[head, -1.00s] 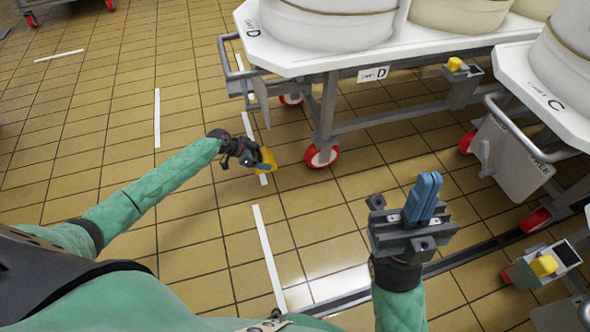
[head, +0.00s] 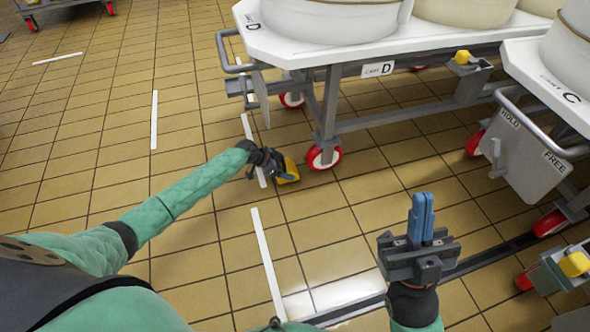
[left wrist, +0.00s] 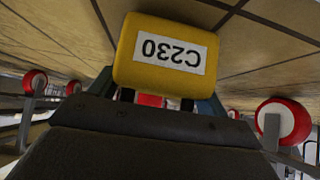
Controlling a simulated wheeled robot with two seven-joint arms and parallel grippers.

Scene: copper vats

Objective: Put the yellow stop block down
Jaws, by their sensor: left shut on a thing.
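The yellow stop block (head: 289,170) is in my left gripper (head: 281,171), low near the tiled floor, just left of a red wheel of cart D. In the left wrist view the yellow stop block (left wrist: 165,30) fills the top middle and bears an upside-down label C230. My left gripper (left wrist: 155,95) is shut on it. I cannot tell whether the block touches the floor. My right gripper (head: 421,218) is at the lower right of the head view, its blue fingers pointing up and close together, with nothing visible between them.
Cart D (head: 345,60), with large white vessels, stands behind the left gripper on red wheels (head: 323,158). Cart C (head: 535,165), with HOLD and FREE labels, is at the right. Another yellow block (head: 574,263) sits in a grey holder.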

